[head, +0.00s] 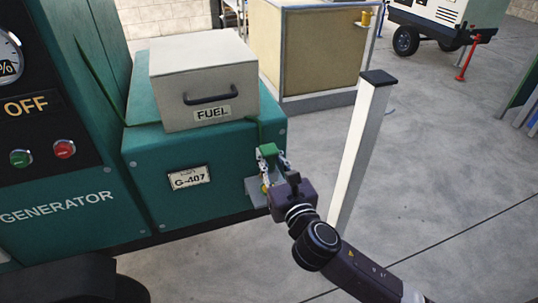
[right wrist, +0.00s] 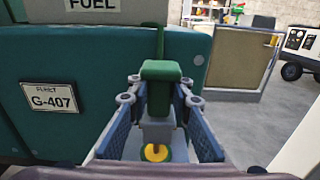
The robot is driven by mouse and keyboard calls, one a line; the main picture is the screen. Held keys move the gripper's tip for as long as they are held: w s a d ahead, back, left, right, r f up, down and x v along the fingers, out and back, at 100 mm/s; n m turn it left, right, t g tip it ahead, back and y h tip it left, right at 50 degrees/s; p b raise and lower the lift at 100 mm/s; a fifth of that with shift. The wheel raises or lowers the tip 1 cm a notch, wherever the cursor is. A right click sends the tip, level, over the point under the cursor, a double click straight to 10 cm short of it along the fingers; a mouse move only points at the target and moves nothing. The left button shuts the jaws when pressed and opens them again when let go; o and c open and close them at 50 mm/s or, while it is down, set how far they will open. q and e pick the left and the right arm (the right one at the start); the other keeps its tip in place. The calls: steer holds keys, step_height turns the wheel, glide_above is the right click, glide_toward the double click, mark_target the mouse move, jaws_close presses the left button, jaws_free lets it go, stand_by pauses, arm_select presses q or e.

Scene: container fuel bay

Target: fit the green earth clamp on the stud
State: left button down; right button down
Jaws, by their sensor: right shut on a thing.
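The green earth clamp (head: 267,151) is between the fingers of my right gripper (head: 268,177), at the right end of the teal generator housing. In the right wrist view, the clamp (right wrist: 160,72) has a green top and a grey lower body, and stands between the blue finger pads. A round yellow and green piece (right wrist: 156,152) shows below the clamp's grey body, apparently at the stud. A grey bracket (head: 254,193) sticks out from the housing beside the gripper. The stud itself is mostly hidden, so I cannot tell whether the clamp touches it. My left gripper is not in view.
The teal generator (head: 150,195) carries a beige FUEL box (head: 203,85) with a dark handle. A pale upright post (head: 360,150) with a dark cap stands close to the right of my gripper. The concrete floor (head: 450,170) beyond the post is open.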

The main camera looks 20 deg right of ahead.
mark_target(271, 170)
steer(key=shift+p, duration=0.6)
stand_by(0.8)
steer(key=shift+f, duration=0.5)
steer(key=shift+f+b, duration=0.35)
steer(key=shift+b, duration=0.05)
steer(key=shift+f, duration=0.8)
stand_by(0.9)
steer(key=c, duration=1.7)
jaws_free()
steer(key=s, duration=1.2)
steer(key=shift+d, duration=0.25)
